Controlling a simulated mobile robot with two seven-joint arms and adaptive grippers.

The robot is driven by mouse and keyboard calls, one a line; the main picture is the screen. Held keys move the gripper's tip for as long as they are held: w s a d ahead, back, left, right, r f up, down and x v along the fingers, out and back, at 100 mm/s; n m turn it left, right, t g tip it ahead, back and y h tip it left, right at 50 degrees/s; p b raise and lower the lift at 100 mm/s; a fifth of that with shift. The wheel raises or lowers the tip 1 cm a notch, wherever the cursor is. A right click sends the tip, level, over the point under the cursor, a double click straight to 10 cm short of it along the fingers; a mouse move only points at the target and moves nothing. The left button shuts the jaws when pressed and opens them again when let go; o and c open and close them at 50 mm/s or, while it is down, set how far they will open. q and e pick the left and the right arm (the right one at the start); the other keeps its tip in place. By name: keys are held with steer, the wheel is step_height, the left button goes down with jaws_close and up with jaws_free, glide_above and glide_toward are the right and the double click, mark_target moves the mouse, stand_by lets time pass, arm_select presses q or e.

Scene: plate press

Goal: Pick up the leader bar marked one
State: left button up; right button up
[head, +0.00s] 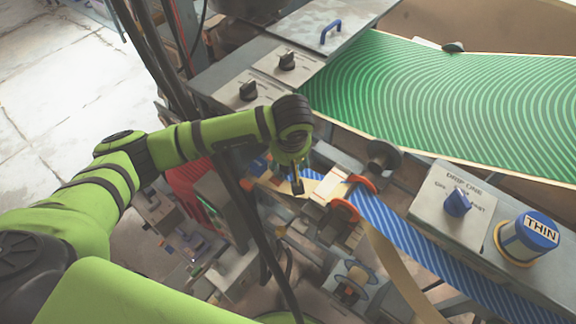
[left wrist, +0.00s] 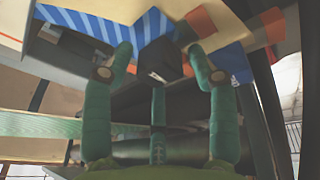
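A dark block with a small white mark (left wrist: 160,60) shows between the fingertips, against the blue striped web (left wrist: 100,27). I cannot tell whether this block is a leader bar or part of the gripper. No marking "one" can be read. The arm and gripper hide part of the area below. My right gripper is not in view.
A control box with a blue knob (head: 457,202) and a blue cup labelled THIN (head: 537,231) stand at the right. A green patterned sheet (head: 450,105) covers the back right. Dark knobs (head: 287,60) sit on the panel behind my arm. Dark cables run close beside the gripper.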

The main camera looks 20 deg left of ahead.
arm_select(q)
steer(key=c, duration=0.7)
